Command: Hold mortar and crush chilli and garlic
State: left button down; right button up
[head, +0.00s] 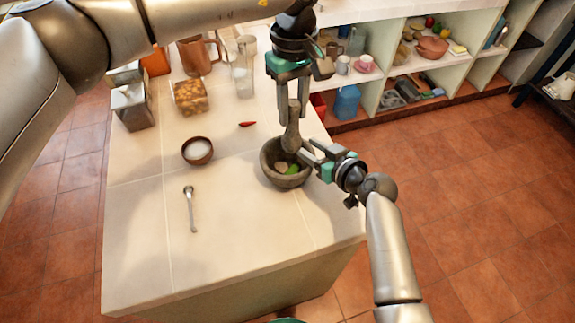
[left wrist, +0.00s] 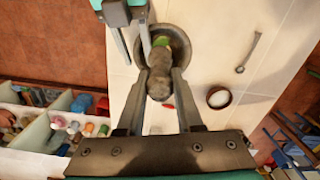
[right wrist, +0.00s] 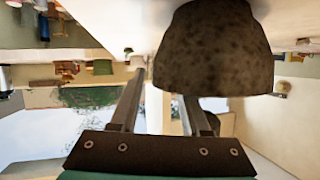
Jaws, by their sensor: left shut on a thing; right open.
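The stone mortar (head: 284,182) stands on the counter near its right edge, with a green chilli (head: 293,169) and a pale piece that looks like garlic (head: 281,166) inside. My left gripper (head: 292,115) is shut on the stone pestle (head: 292,138), which is upright with its lower end over or in the mortar; whether it touches the contents is unclear. In the left wrist view the pestle (left wrist: 159,78) sits between the fingers. My right gripper (head: 304,153) is open at the mortar's right rim; in the right wrist view the mortar (right wrist: 213,55) is close to the right finger.
A red chilli (head: 247,124) lies behind the mortar. A bowl of white stuff (head: 197,151) and a spoon (head: 191,208) are to the left. Jars, including one with orange-brown contents (head: 190,97), stand at the back. The counter's front is clear. Shelves (head: 400,70) stand beyond.

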jog(key=v, duration=1.2)
jog(key=shift+f, duration=0.2)
